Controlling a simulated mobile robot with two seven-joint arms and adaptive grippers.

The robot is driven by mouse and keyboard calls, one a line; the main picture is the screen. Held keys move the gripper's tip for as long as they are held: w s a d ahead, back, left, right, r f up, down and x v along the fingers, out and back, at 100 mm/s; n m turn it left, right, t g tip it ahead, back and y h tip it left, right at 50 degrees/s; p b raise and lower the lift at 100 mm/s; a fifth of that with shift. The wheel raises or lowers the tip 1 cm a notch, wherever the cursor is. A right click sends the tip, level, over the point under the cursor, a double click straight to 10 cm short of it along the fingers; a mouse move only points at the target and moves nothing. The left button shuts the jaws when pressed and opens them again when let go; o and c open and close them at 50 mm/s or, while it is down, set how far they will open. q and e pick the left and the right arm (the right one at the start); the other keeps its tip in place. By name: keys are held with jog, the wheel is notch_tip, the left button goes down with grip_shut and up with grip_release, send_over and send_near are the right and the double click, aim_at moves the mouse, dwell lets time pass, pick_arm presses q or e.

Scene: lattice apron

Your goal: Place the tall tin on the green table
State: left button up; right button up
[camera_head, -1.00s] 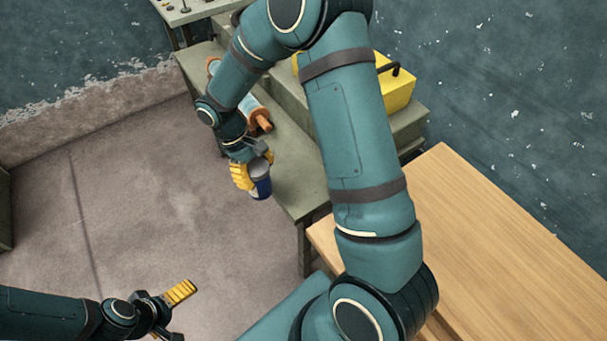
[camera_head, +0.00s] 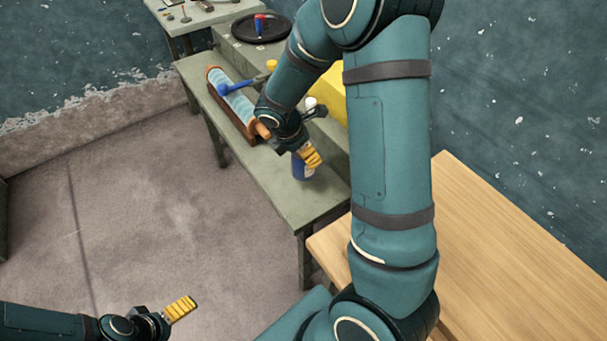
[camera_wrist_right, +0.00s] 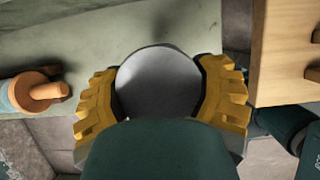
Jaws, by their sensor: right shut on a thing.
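My right gripper (camera_head: 309,158) is shut on the tall tin (camera_head: 301,170), a blue can with a grey top. The gripper's yellow pads and wrist hide part of it. In the right wrist view the tin's round grey top (camera_wrist_right: 158,82) sits between the two yellow fingers (camera_wrist_right: 160,100). The tin is over the near part of the green table (camera_head: 318,200), a grey-green bench; I cannot tell whether its base touches the surface. My left gripper (camera_head: 172,312) is at the bottom left over the floor, with one yellow finger clear; its opening cannot be judged.
A rolling pin (camera_head: 233,100) with orange handles lies on the green table, left of the tin; it also shows in the wrist view (camera_wrist_right: 38,91). A yellow box (camera_head: 334,94) and a black round tray (camera_head: 240,32) stand behind. A wooden table (camera_head: 500,250) is at right.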

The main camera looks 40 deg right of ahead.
aim_at(303, 167)
notch_tip(303, 167, down, 6)
jog(key=shift+f+b, duration=0.2)
jog(key=shift+b, duration=0.7)
jog(key=shift+r, duration=0.1)
jog(key=o, duration=1.3)
